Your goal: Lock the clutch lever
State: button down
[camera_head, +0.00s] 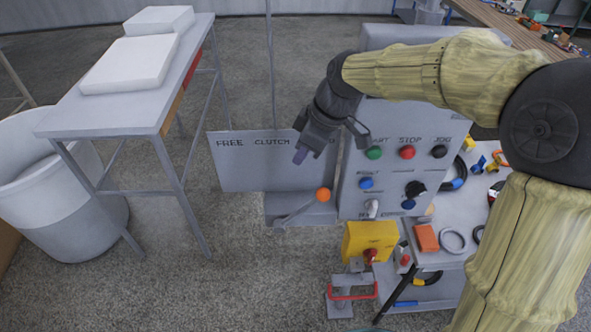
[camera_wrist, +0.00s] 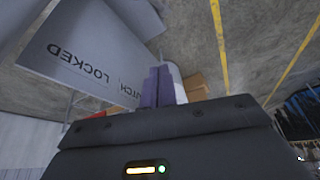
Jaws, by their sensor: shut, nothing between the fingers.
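The clutch lever is a grey rod with an orange ball knob (camera_head: 323,194). It slants from a pivot at lower left up to the knob at right, over a grey base (camera_head: 300,208) below the sign panel. The grey panel (camera_head: 240,172) reads "FREE CLUTCH"; my gripper hides the rest. My gripper (camera_head: 300,156) is shut and empty, above and slightly left of the knob, apart from it. In the wrist view its purple fingers (camera_wrist: 160,87) are together, and the panel (camera_wrist: 85,50) shows mirrored "LOCKED" lettering. I cannot make out the lever in the wrist view.
A control box with green (camera_head: 374,153), red (camera_head: 407,153) and black buttons stands right of the lever. A yellow box (camera_head: 369,241) with a red button is below it. A table (camera_head: 150,118) and a white bin (camera_head: 60,200) stand left. Floor between is open.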

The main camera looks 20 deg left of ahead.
jog(key=shift+r, duration=1.7)
jog(key=shift+w+f, duration=0.1)
